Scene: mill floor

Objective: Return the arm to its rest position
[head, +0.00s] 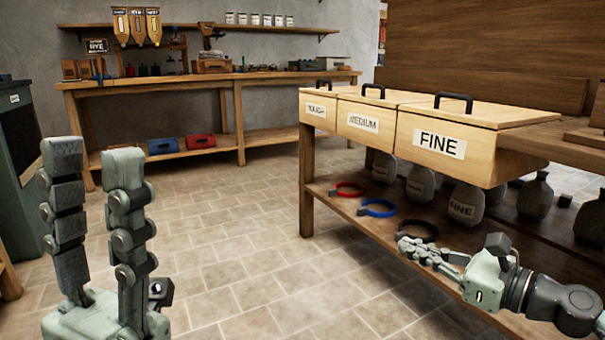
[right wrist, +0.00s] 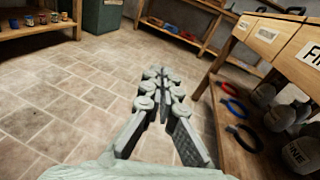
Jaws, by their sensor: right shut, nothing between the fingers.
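My right gripper (head: 404,245) is shut and empty, held in front of the low shelf of the wooden bench at the right of the head view. Its fingers lie together and point left. In the right wrist view the same gripper (right wrist: 164,72) is shut over the tiled floor, left of the bench. My left gripper (head: 93,153) stands at the lower left of the head view with its fingers pointing up. Its two fingers are well apart, with nothing between them.
The bench holds lidded bins labelled MEDIUM (head: 361,122) and FINE (head: 441,143). A workbench (head: 235,80) stands along the back wall. The tiled floor (head: 235,240) between is clear.

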